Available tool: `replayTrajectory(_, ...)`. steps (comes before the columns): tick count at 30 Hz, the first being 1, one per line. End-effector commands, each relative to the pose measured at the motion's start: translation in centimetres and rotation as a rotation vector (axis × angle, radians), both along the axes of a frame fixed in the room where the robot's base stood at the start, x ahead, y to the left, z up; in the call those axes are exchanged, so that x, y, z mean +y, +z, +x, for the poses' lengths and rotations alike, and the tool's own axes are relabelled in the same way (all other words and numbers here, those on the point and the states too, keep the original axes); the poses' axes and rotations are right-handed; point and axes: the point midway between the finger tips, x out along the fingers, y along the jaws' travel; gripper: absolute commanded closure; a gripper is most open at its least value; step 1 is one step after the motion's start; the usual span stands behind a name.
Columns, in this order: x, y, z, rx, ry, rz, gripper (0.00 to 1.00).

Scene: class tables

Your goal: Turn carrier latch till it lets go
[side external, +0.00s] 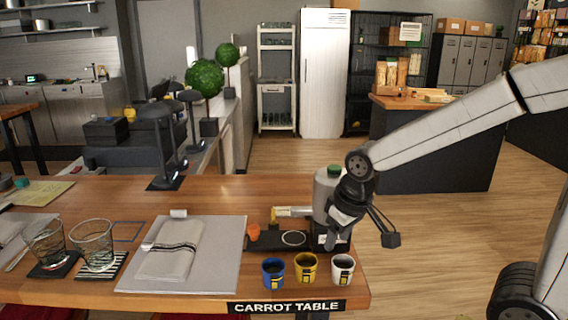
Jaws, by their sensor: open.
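A dark flat carrier (262,242) lies near the right end of the wooden table. An orange piece (253,232) and a pale bar with a yellow end (291,212) show at it. I cannot tell which part is the latch. A pale canister with a green cap (325,186) stands at the carrier's right end. My gripper (360,242) is open, in front of and to the right of the canister, with its fingers spread. It partly hides the canister and the carrier's right end. I cannot tell whether a finger touches either.
Blue (273,273), yellow (305,268) and white (342,270) cups stand in front of the carrier, close below my gripper. A grey mat with a folded cloth (172,250) lies left. Two glasses (92,245) stand farther left. The table (225,187) is clear behind the carrier.

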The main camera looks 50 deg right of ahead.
Motion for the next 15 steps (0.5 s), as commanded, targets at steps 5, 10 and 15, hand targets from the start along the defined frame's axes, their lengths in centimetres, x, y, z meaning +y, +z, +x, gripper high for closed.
replayTrajectory(5,-0.5,0.5,2.5,-0.004,-0.052,-0.004,0.46)
replayTrajectory(10,-1.3,1.1,5.8,-0.012,-0.126,-0.011,0.46)
replayTrajectory(15,-2.6,1.5,10.5,-0.027,-0.233,-0.022,0.46)
